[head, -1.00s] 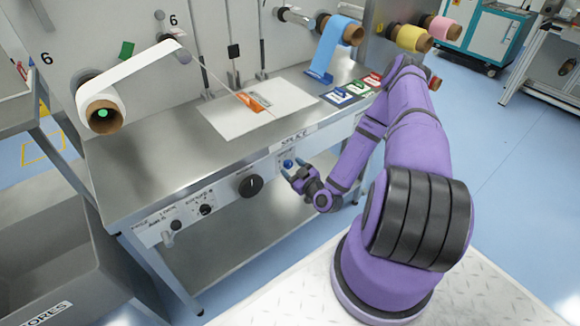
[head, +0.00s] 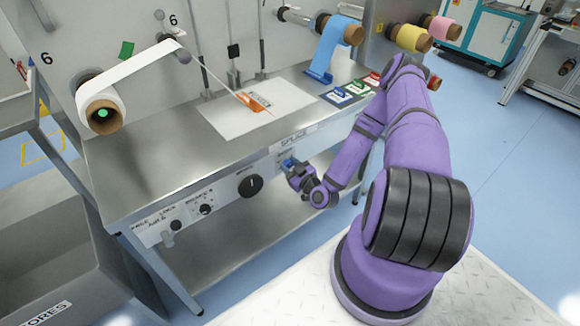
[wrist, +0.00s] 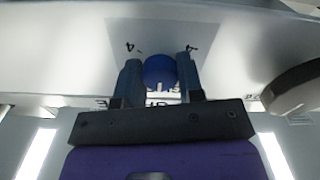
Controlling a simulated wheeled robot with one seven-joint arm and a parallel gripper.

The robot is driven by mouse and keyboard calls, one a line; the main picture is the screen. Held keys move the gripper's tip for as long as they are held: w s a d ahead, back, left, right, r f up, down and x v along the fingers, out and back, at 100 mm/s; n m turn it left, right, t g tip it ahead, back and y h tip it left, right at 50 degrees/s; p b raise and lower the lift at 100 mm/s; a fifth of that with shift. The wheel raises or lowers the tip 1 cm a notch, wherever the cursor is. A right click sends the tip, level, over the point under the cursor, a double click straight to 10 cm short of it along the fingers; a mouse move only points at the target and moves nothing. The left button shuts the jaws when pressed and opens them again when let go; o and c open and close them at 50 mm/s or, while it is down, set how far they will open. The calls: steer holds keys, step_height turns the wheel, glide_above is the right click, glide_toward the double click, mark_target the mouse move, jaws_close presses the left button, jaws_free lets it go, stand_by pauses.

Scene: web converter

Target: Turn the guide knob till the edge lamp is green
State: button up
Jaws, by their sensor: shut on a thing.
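A round blue knob (wrist: 160,70) is on the bench's front panel, below the splice plate. I take it for the guide knob, but its label is too small to read. In the head view my gripper (head: 291,164) is at this knob and covers most of it. In the wrist view my gripper (wrist: 158,82) has one finger on each side of the knob and is shut on it. Small dark marks are on the panel on both sides of it. I cannot make out which item is the edge lamp, or its colour.
A large black knob (head: 250,186) sits left of the blue one, with smaller black knobs (head: 205,209) further left. The floor in front is clear.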

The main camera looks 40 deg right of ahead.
steer(key=shift+m, duration=2.8)
steer(key=o, duration=0.9)
steer(key=shift+s, duration=0.15)
steer(key=s, duration=1)
steer(key=shift+s+d, duration=0.15)
steer(key=shift+s, duration=0.15)
